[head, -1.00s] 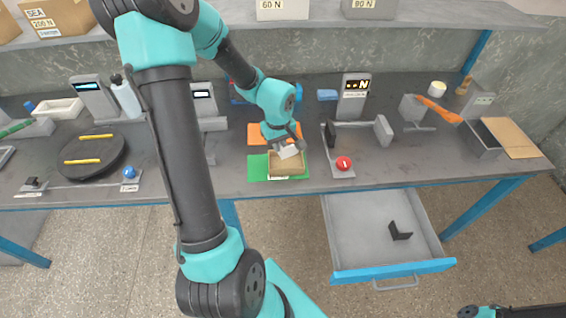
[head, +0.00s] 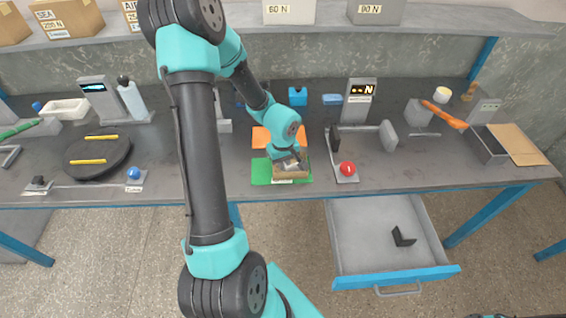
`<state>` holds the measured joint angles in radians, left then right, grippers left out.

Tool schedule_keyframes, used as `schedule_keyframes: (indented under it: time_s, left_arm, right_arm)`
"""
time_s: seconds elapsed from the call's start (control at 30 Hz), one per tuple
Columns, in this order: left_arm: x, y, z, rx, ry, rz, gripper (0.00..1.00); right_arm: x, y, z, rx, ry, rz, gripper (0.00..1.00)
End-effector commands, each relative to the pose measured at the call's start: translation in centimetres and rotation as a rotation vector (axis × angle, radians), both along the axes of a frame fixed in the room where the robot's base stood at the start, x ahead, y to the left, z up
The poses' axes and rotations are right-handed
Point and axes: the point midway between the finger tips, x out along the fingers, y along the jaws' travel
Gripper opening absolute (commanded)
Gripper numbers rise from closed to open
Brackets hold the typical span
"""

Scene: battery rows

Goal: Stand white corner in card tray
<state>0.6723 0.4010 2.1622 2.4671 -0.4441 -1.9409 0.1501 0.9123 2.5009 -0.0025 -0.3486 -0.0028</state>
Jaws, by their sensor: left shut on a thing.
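The brown card tray (head: 291,175) sits on a green mat (head: 261,172) near the front edge of the bench. My left gripper (head: 291,161) points down over the tray and is shut on the white corner (head: 290,164). The white corner is low, at the tray's opening; its lower part and whether it touches the tray floor are hidden. My right gripper is not in view.
An orange mat (head: 262,138) lies behind the tray. A stand with a red knob (head: 347,169) is close on the right. A black corner (head: 402,237) lies in the open drawer (head: 362,245) below.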

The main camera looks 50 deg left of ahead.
Motion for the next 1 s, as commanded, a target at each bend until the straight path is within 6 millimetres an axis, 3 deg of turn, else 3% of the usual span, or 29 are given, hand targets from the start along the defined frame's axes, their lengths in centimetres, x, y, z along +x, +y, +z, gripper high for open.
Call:
schedule_keyframes:
  time_s: [0.37,0.4,0.63,1.0]
  left_arm:
    - [0.00,0.01,-0.32,0.000,0.000,-0.001,0.00]
    - [0.02,0.02,-0.33,0.001,0.000,-0.001,0.09]
    - [0.02,0.02,-0.30,0.001,0.000,-0.001,0.31]
    - [0.02,0.03,0.04,0.001,-0.001,0.000,0.33]
  right_arm:
    - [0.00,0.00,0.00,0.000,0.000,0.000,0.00]
    - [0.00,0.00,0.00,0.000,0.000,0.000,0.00]
    - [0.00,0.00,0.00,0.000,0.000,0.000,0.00]
    - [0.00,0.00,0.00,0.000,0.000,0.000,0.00]
